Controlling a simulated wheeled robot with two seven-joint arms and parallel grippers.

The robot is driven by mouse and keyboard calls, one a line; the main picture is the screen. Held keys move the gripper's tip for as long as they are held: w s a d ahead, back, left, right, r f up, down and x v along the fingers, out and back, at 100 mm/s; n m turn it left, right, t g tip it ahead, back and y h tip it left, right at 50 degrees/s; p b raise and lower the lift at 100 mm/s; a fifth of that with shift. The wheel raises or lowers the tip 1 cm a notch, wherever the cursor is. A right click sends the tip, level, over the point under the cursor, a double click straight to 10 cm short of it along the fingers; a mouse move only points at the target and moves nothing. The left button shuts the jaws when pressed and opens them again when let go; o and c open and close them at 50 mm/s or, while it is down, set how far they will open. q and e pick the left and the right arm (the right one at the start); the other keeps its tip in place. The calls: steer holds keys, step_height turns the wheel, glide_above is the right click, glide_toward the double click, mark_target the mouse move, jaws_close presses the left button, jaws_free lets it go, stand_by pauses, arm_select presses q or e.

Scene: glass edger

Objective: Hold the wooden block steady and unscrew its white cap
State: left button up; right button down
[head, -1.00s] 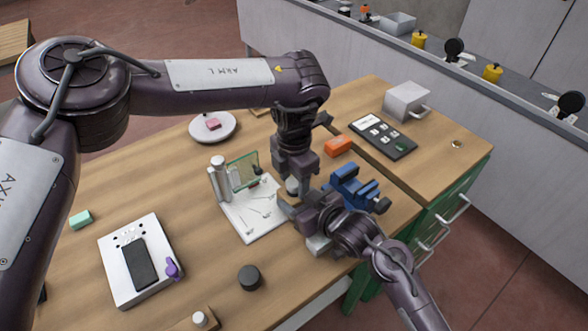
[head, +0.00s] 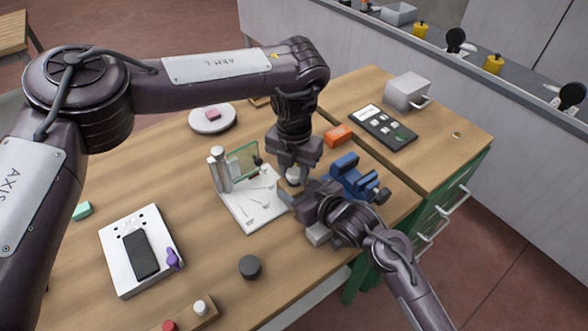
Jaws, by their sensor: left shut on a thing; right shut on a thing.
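A small white piece, which looks like the white cap (head: 293,176), shows just below the fingers of my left gripper (head: 292,171). The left gripper points down and is shut on it. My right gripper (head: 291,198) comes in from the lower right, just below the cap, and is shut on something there. The wooden block is hidden by the grippers, so I cannot see how the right fingers sit on it or whether the cap is loose.
A white fixture (head: 252,208) with a glass pane stands close left of the grippers. A blue vise (head: 352,180) is close right, an orange block (head: 338,135) behind. A black puck (head: 250,267) and a wooden strip (head: 207,316) with white and red knobs are in front.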

arm_select(q)
steer(key=n, duration=0.5)
steer(key=shift+d, duration=0.1)
steer(key=n, duration=0.4)
steer(key=shift+n, duration=0.4)
steer(key=n, duration=1.1)
arm_select(e)
steer(key=shift+a, duration=0.1)
arm_select(q)
steer(key=shift+w+r, duration=0.1)
steer(key=shift+r, duration=0.2)
steer(key=shift+r, duration=0.85)
